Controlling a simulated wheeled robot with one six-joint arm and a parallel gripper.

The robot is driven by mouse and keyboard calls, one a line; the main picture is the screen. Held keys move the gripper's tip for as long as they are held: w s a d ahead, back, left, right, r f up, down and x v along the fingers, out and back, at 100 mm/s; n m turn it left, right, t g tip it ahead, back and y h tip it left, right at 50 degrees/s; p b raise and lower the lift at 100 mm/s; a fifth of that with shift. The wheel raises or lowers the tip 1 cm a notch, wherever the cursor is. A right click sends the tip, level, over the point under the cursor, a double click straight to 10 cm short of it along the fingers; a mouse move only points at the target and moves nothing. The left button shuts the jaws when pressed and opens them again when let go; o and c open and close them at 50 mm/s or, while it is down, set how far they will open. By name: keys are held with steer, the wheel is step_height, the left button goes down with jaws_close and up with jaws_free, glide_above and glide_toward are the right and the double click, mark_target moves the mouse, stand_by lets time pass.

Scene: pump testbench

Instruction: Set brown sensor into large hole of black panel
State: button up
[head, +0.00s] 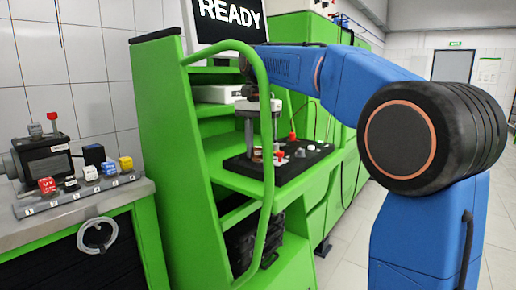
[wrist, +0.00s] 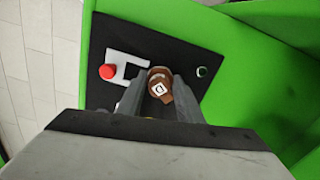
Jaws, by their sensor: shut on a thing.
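The brown sensor (wrist: 160,86) is round with a white square label on top. In the wrist view it sits between the two fingers of my gripper (wrist: 160,92), which is shut on it. The black panel (wrist: 150,36) lies under the gripper on the green bench; it also shows in the head view (head: 298,166). My gripper (head: 260,148) is over the left part of the panel in the head view. The large hole is not visible, and I cannot tell whether the sensor touches the panel.
A red knob (wrist: 107,72) and a white bracket (wrist: 128,68) are left of the sensor on the panel, and a small dark round fitting (wrist: 202,72) is right. A green rail (head: 270,130) stands in front. A counter (head: 70,215) holds several coloured cubes.

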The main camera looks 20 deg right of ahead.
steer(key=shift+f, duration=0.2)
steer(key=o, duration=1.4)
steer(key=shift+c, duration=0.2)
steer(key=shift+r, duration=0.15)
steer(key=shift+r, duration=3.9)
